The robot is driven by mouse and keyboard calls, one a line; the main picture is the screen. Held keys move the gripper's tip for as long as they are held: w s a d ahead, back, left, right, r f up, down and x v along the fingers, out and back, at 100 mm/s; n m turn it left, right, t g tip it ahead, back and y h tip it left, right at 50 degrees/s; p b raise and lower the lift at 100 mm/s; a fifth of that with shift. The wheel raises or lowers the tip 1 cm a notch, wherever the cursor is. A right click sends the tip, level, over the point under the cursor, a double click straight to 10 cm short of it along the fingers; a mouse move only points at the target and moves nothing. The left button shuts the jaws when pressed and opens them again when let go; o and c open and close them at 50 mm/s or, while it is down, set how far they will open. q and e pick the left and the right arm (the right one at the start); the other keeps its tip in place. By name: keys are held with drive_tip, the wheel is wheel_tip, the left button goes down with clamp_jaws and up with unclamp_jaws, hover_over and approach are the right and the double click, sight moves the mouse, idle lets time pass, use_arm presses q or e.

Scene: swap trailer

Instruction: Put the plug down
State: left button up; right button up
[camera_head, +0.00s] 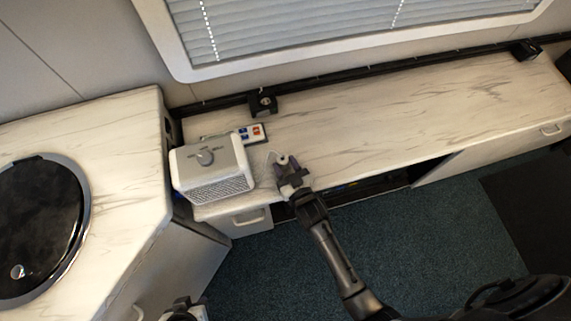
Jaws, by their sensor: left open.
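A small white plug (283,159) shows at the fingertips of my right gripper (289,168), above the front edge of the marbled counter (400,112). The gripper appears shut on it; the fingers partly hide it. A thin pale cord seems to run from the plug toward the white heater-like box (212,168) on its left. I cannot tell whether the plug touches the counter. My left gripper (184,309) is at the bottom edge, partly cut off, open, and well away from the plug.
A power strip with blue and red parts (250,134) lies behind the box. A black bracket (263,103) stands at the back edge. A black round lid (40,230) is on the left counter. The counter's right part is clear.

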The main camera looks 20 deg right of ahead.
sight(284, 166)
drive_tip(key=o, duration=0.4)
drive_tip(key=shift+f+b, duration=0.15)
drive_tip(key=shift+b, duration=0.25)
drive_tip(key=s+p, duration=0.2)
drive_tip(key=s, duration=0.1)
drive_tip(key=s+p, duration=0.1)
drive_tip(key=shift+s+a+r, duration=0.15)
drive_tip(key=shift+s+r, duration=0.1)
drive_tip(key=shift+r, duration=0.1)
drive_tip(key=s+p, duration=0.2)
drive_tip(key=s, duration=0.7)
drive_tip(key=shift+s+f, duration=0.2)
